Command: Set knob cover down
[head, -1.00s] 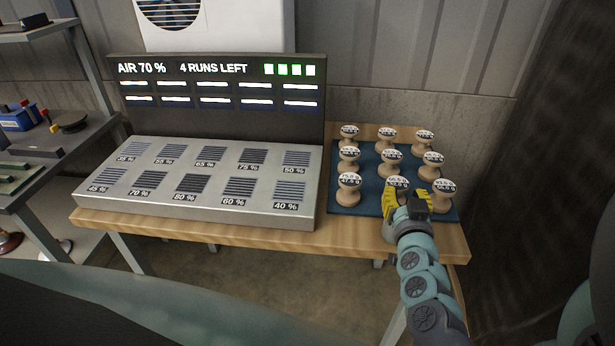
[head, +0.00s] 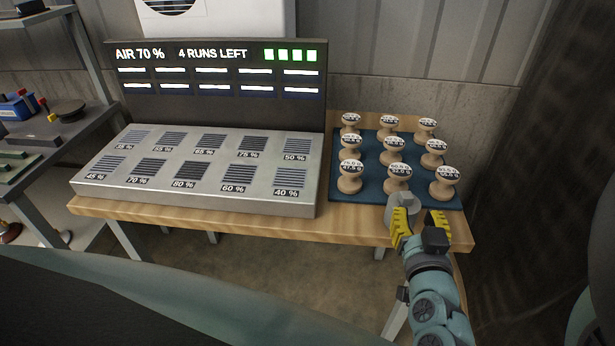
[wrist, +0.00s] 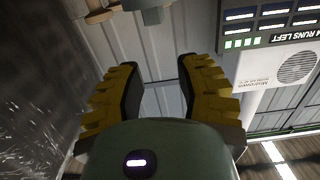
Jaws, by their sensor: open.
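My gripper (head: 424,217) is open, its yellow-black fingers apart at the front edge of the blue mat. A grey rounded piece (head: 403,200) shows by its left fingertip, partly hidden; I take it for the knob cover, but cannot be sure. Several wooden knobs with labelled tops stand upright on the mat, including the front middle knob (head: 397,178) and the front right knob (head: 443,182). In the wrist view the open fingers (wrist: 153,78) have nothing between them. A grey piece (wrist: 148,10) and a bit of wood (wrist: 100,12) are cut off at the top.
The blue mat (head: 375,199) lies on the wooden table (head: 250,226). A grey panel with slotted percent-marked vents (head: 120,193) fills the table's left. Behind it a dark display (head: 225,110) reads "AIR 70 %" and "4 RUNS LEFT". A shelf (head: 60,165) stands at the left.

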